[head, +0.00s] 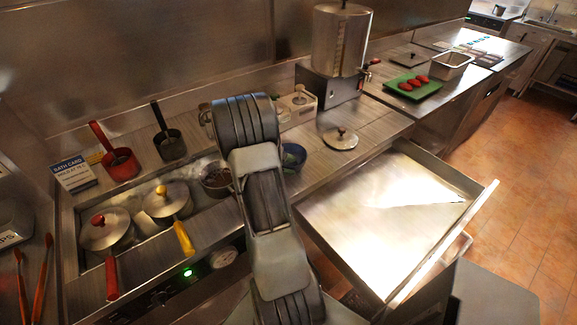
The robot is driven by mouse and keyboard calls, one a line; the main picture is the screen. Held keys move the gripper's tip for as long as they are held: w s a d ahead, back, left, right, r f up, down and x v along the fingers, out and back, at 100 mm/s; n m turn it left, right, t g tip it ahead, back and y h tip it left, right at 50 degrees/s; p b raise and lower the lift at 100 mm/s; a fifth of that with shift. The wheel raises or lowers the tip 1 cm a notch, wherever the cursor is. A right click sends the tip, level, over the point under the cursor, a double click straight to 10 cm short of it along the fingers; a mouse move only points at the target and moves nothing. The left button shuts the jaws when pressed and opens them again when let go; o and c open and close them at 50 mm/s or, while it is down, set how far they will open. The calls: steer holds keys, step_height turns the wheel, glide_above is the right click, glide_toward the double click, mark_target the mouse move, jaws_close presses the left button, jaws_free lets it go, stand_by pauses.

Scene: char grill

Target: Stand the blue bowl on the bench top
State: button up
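The blue bowl (296,153) shows just right of my arm, by the bench top (330,170) near the inner end of the open drawer. My arm hides its left part. Something dark or greenish seems to be inside it. I cannot tell whether the bowl rests on the bench top or is held. My gripper is not visible; my own arm links fill the middle of the view.
An open, empty-looking steel drawer (345,222) juts out at right. A lid (340,138) lies on the bench near a tall steel urn (341,42). Lidded pots (105,232) sit in the well at left. A green board (430,92) holds red pieces.

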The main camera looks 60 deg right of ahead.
steer(key=b+v, duration=0.2)
steer(key=v, duration=1)
steer(key=s+a+r+m+t+y, duration=0.1)
steer(key=s+a+r+t+y, duration=0.1)
steer(key=a, duration=0.7)
steer(key=s+a+r+m+t+y, duration=0.1)
steer(key=a+t+y, duration=0.3)
steer(key=a, duration=0.6)
steer(key=s+a+r+m+t+y, duration=0.1)
steer(key=s+a+t, duration=0.3)
steer(key=a, duration=0.5)
steer(key=shift+a+r+t+y, duration=0.2)
steer(key=shift+r+t+y, duration=0.7)
steer(key=shift+t, duration=0.1)
steer(key=shift+s+d, duration=0.1)
steer(key=shift+d, duration=0.1)
